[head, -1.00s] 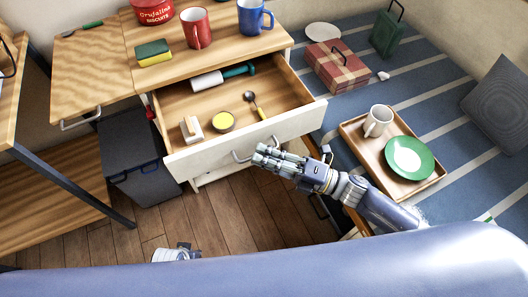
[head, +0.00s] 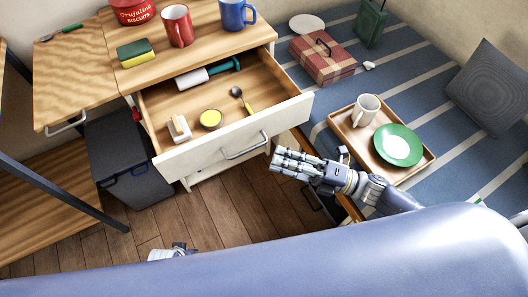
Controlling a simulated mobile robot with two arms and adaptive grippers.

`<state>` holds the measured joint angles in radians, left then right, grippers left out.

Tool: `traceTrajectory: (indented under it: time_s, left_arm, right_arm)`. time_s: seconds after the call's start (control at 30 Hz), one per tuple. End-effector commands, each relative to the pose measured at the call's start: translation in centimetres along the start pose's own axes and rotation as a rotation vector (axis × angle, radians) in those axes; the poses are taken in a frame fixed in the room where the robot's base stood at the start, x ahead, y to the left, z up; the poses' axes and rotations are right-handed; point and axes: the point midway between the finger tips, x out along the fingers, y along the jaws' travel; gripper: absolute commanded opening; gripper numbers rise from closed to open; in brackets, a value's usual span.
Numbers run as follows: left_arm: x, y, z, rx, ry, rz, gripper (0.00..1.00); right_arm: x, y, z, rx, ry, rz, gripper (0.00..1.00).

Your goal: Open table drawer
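The table drawer (head: 238,137) stands pulled well out of the wooden table (head: 200,45), with its white front and metal handle (head: 245,147) facing me. Inside lie a yellow round item (head: 210,118), a spoon-like utensil (head: 242,99), a white and wooden block (head: 179,127) and a white roll with a teal handle (head: 207,74). My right gripper (head: 280,162) is just right of the handle, apart from it, with its fingers spread and nothing between them. Only a small part of my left gripper (head: 172,252) shows at the bottom, mostly hidden.
On the table stand a red mug (head: 177,26), a blue mug (head: 236,14), a red tin (head: 133,11) and a sponge (head: 135,53). A dark bin (head: 128,160) is at the left. A tray (head: 423,163) with a mug and green plate lies on the striped bed at the right.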

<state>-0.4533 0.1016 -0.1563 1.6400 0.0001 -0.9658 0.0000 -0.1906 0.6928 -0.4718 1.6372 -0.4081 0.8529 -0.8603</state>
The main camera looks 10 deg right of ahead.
Motion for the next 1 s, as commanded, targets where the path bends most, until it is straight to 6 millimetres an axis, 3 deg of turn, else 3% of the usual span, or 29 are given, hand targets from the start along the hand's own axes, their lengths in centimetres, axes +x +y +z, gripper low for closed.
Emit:
traceTrajectory:
  time_s: [0.1, 0.3, 1.0]
  left_arm:
    - [0.0, 0.0, 0.0, 0.0, 0.0, 0.0, 0.13]
    - [0.0, 0.0, 0.0, 0.0, -0.001, 0.0, 0.13]
    - [0.0, 0.0, 0.0, 0.0, 0.0, 0.0, 0.13]
  right_arm:
    - [-2.3, -0.1, 0.0, 0.003, -0.001, -0.002, 0.28]
    - [-4.3, -0.1, 0.0, 0.001, 0.0, -0.001, 0.28]
    - [-4.4, -0.3, 0.3, 0.016, -0.021, -0.007, 0.28]
